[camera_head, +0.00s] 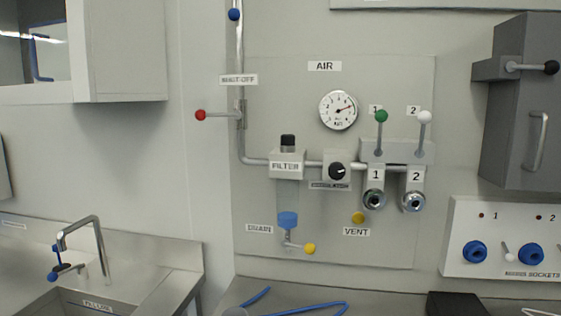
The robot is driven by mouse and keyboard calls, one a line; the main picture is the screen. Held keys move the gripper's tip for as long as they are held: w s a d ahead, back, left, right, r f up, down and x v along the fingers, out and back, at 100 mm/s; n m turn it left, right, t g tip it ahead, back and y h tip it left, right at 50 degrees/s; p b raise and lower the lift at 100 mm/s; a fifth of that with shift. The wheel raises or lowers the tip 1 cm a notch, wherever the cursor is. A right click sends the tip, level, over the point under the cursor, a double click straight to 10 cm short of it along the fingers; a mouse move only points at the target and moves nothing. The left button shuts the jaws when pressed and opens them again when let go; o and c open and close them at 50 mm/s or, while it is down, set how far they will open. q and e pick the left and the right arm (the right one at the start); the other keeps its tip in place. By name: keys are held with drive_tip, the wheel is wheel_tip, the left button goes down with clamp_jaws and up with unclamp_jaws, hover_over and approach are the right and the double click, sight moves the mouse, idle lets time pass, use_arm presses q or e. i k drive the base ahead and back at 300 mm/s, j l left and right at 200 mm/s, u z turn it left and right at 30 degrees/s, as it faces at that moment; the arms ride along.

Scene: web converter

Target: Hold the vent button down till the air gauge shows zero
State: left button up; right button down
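The yellow vent button (358,217) is on the wall panel, just above the VENT label (356,232). Nothing touches it. The round white air gauge (338,110) is under the AIR label, and its red needle points to the upper right, away from the left end of the dial. The numbers are too small to read. Neither of my grippers is in view.
A blue hose (310,308) lies on the counter below. A sink (95,302) is at left.

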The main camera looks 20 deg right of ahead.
sight(359, 217)
drive_tip(key=z, duration=1.3)
